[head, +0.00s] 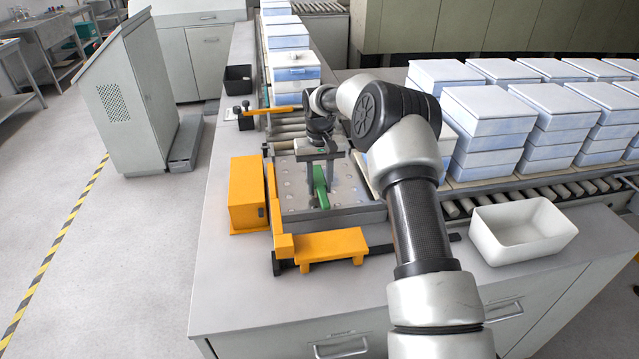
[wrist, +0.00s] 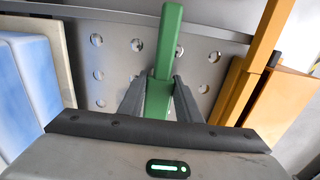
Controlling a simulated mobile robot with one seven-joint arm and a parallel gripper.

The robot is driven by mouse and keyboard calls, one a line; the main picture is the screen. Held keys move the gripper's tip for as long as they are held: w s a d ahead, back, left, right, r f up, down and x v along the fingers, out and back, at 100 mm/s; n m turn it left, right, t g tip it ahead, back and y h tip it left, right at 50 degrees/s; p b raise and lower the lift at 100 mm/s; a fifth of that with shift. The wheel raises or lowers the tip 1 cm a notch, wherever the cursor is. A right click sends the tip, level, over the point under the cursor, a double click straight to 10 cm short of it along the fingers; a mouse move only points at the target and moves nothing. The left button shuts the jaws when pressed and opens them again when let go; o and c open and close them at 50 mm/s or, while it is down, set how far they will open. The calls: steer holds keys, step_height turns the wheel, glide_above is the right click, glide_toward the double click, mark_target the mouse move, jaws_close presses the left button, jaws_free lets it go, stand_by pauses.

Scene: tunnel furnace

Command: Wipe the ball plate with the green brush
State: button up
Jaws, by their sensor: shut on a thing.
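The ball plate (head: 294,200) is a grey metal plate with rows of balls, set in the conveyor line on the workbench. It also fills the middle of the wrist view (wrist: 120,62). My gripper (head: 318,192) is over the plate with its fingers pointing down. In the wrist view my gripper (wrist: 160,100) is shut on the green brush (wrist: 168,45), whose green handle runs up between the fingers. The green brush (head: 320,184) is low over the plate in the head view. I cannot tell whether it touches the plate, and its bristles are hidden.
Orange stops (head: 248,192) and an orange bracket (head: 330,245) border the plate at left and front. Stacked white-blue boxes (head: 490,120) stand at right and behind. An empty white bin (head: 520,230) sits at right. A small black bin (head: 238,78) is at back left.

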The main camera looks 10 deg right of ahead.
steer(key=shift+f, duration=0.5)
